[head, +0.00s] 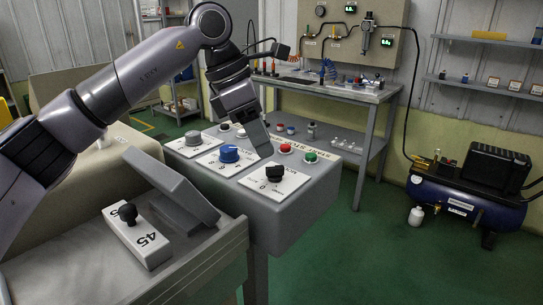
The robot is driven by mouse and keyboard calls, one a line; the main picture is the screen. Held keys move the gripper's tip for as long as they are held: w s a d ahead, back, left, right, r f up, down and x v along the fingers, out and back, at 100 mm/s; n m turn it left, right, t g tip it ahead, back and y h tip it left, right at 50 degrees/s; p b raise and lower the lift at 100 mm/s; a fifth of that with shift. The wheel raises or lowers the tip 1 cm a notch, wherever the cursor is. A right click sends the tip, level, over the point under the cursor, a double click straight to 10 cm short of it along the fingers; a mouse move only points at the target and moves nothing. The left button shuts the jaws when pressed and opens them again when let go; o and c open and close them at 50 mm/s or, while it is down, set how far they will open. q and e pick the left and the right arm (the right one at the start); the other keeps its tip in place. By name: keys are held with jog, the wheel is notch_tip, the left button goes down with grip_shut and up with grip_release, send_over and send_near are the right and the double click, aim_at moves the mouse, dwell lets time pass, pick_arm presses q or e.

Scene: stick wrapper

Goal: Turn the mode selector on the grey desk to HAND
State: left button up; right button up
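The grey desk (315,212) is a sloped console in the middle of the head view. On its top, a black knob (274,172) sits on a white plate marked with a 0, near the front right edge. It looks like the mode selector, but the plate's small lettering and the knob's setting are not readable. A blue knob (229,153) and a grey knob (193,138) sit on white plates to its left. My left gripper (264,151) points down just behind the black knob, seemingly apart from it. Its finger gap is hidden. My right gripper is out of view.
Red (285,148) and green (310,157) buttons sit behind the black knob. A workbench (335,93) is behind, a compressor (467,200) at right. Floor between is clear.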

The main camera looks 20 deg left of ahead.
aim_at(275, 166)
pick_arm(q)
jog(key=x, duration=0.5)
jog(key=shift+f, duration=0.1)
grip_shut()
